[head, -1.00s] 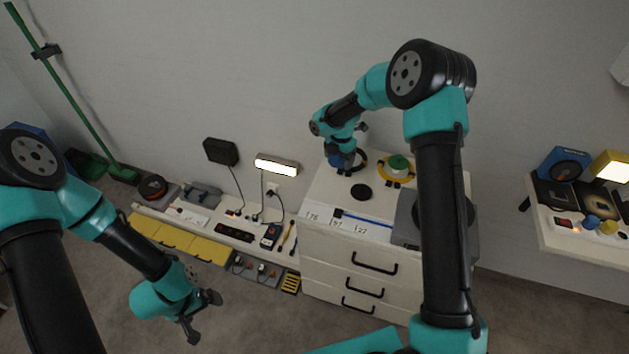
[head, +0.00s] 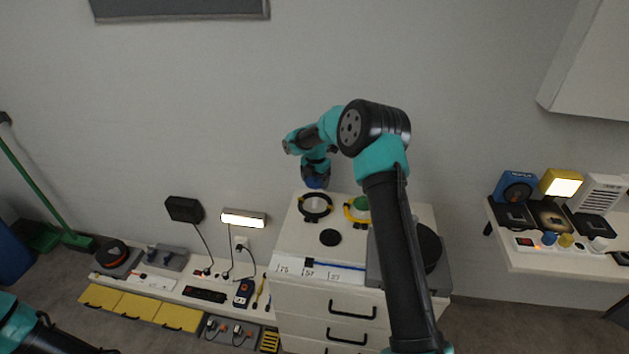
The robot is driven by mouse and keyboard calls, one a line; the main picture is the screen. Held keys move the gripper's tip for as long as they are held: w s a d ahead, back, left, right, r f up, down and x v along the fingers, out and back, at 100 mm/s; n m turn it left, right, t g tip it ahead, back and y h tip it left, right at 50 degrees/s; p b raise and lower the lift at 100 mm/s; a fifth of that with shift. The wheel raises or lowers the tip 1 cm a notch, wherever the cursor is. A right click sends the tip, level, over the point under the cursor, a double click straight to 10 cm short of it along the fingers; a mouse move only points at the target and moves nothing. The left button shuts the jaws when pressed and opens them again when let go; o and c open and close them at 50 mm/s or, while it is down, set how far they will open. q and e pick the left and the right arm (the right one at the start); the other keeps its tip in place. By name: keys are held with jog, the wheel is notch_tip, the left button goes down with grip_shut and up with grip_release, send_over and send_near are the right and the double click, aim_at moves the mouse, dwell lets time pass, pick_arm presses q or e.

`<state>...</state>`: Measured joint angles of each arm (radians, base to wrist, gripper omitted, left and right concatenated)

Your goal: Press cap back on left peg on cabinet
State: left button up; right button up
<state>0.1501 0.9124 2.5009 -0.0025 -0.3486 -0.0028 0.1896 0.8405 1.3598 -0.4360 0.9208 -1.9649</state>
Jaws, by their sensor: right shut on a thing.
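My right gripper (head: 317,171) is over the back left of the white cabinet (head: 314,285). It is shut on a blue cap (head: 316,183), whose lower part shows beneath it. The cap appears just behind and above a black ring (head: 316,207) on the cabinet top; I cannot tell its exact height. The left peg is not clearly visible at that ring. To the right, a green cap (head: 361,203) sits within a yellow ring (head: 348,212), partly hidden by my right arm. My left gripper is out of view; only part of that arm shows at the lower left.
A black disc (head: 330,237) and a blue bar (head: 335,265) lie on the cabinet top. A grey block with a dark round top (head: 430,248) stands at its right. A low bench (head: 165,290) at left and a shelf (head: 540,255) at right hold several items.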

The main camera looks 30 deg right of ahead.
aim_at(315, 199)
jog(key=shift+f, duration=3.05)
jog(key=shift+f, duration=0.9)
jog(key=o, duration=0.9)
jog(key=shift+r, duration=0.1)
jog(key=shift+r, duration=3.45)
grip_shut()
